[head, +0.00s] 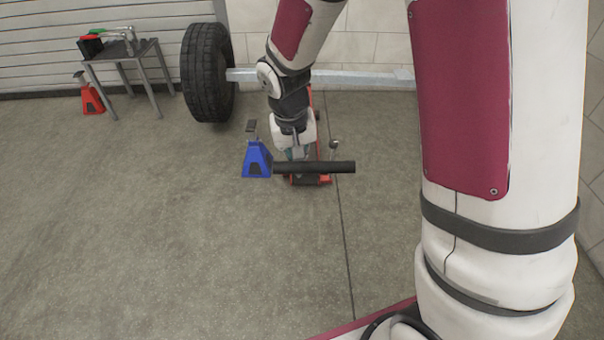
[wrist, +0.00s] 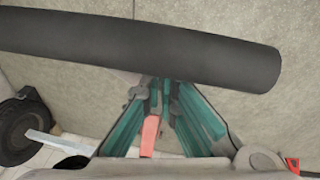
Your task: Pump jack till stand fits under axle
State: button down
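The red floor jack (head: 310,180) sits on the floor beneath my gripper, its body running back toward the axle. A thick black bar (head: 330,167), seemingly its handle grip, lies crosswise in front of my gripper (head: 294,156) and across the top of the wrist view (wrist: 200,50). My gripper's teal fingers (wrist: 160,85) converge close to the bar, which covers their tips. Whether they hold anything is hidden. A red part (wrist: 150,135) shows between the fingers. The blue jack stand (head: 257,160) stands upright just left of the jack. The grey axle (head: 350,78) runs right from the tire.
The black tire (head: 207,75) stands at the axle's left end. A small table (head: 118,50) with tools is at back left, with a red jack stand (head: 91,97) beside it. A wall closes the back. The floor at front left is clear.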

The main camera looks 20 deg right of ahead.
notch_tip(320, 180, up, 6)
jog(key=s+a+p, duration=0.1)
jog(key=a, duration=0.1)
jog(key=shift+s+p, duration=0.15)
jog(key=shift+p, duration=0.2)
jog(key=shift+f, duration=0.1)
jog(key=shift+d, duration=0.15)
dwell(0.9)
